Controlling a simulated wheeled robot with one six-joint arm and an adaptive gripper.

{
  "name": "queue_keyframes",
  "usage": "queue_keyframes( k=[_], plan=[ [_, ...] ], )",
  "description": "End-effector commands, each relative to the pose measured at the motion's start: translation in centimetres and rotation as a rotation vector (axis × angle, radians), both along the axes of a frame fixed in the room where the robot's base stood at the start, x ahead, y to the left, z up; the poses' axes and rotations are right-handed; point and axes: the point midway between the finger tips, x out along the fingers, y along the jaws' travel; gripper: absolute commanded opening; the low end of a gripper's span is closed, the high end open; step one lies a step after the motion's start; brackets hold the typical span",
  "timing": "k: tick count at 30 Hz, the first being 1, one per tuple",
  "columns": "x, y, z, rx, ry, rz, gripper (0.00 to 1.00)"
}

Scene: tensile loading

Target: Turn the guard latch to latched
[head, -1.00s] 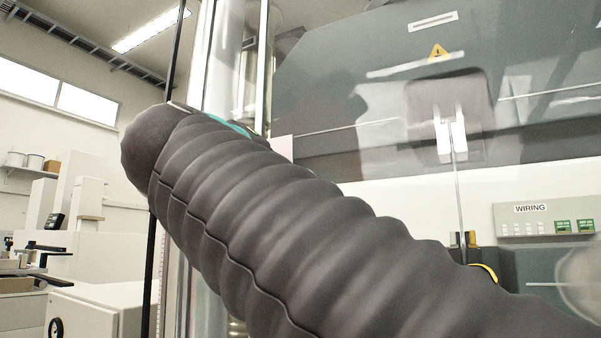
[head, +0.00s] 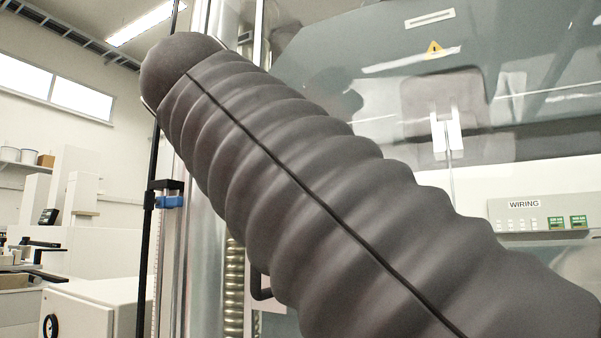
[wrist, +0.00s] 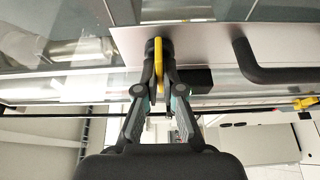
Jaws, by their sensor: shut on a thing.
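In the wrist view the guard latch (wrist: 158,56) is a narrow yellow lever on a dark round pivot, mounted on a pale panel. My gripper (wrist: 159,76) has its two dark fingers shut on the yellow lever, one on each side. The lever points roughly along the fingers, toward my wrist. In the head view my ribbed arm covers the middle, and neither the latch nor the gripper shows there.
A black bar handle (wrist: 262,68) stands out from the panel right of the latch. A clear guard with a warning triangle (head: 434,48) fills the upper right of the head view. A blue clamp (head: 170,202) sits on a dark rod at left.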

Motion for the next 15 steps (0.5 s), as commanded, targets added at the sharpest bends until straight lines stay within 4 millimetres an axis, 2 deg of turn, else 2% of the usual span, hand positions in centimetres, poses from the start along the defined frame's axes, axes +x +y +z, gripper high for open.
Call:
queue_keyframes(
  k=[15],
  plan=[
    [0.03, 0.06, -0.05, -0.030, 0.012, 0.000, 0.00]
  ],
)
